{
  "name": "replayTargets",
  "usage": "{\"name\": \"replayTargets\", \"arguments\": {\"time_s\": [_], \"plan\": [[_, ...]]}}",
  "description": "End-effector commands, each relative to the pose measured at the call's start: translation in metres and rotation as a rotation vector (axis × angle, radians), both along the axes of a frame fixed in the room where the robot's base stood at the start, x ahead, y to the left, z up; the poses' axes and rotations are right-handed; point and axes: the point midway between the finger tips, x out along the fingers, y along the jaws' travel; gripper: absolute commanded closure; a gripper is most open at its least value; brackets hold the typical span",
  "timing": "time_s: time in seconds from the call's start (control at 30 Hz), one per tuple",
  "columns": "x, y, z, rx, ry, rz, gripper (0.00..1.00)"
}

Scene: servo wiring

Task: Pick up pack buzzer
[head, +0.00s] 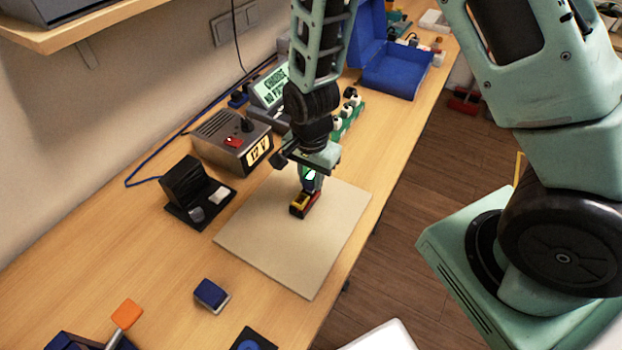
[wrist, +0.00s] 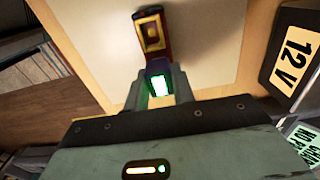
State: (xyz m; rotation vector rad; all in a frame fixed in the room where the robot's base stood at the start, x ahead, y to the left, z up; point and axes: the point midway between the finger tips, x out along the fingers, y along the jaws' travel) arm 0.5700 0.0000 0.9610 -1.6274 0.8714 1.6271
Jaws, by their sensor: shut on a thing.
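My gripper (head: 311,182) points down over the beige mat (head: 270,245). In the wrist view its fingers (wrist: 158,92) are shut on a small dark purple piece with a bright green-white face, which I take to be the pack buzzer (wrist: 159,84); the lit face also shows in the head view (head: 310,174). A dark red and black block with a yellow part (head: 302,205) lies on the mat just below; it also shows in the wrist view (wrist: 151,36). The buzzer adjoins the block's near end in the picture; I cannot tell whether they touch.
A grey 12 V box (head: 232,140) and a black stand (head: 195,193) are left of the mat. A lit sign (head: 270,90) and a green rack with white-topped pieces (head: 347,115) stand behind. A blue open case (head: 395,70) is farther back. A small blue block (head: 211,295) lies in front.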

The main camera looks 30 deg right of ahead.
Motion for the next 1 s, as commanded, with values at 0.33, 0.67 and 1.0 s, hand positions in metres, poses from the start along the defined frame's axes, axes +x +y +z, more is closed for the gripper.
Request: {"name": "replayTargets", "arguments": {"time_s": [0.33, 0.67, 1.0], "plan": [[0.001, 0.0, 0.01, 0.0, -0.002, 0.0, 0.97], [0.001, 0.001, 0.056, 0.002, -0.006, 0.002, 0.97], [0.0, 0.0, 0.096, 0.001, -0.002, 0.001, 0.97]]}}
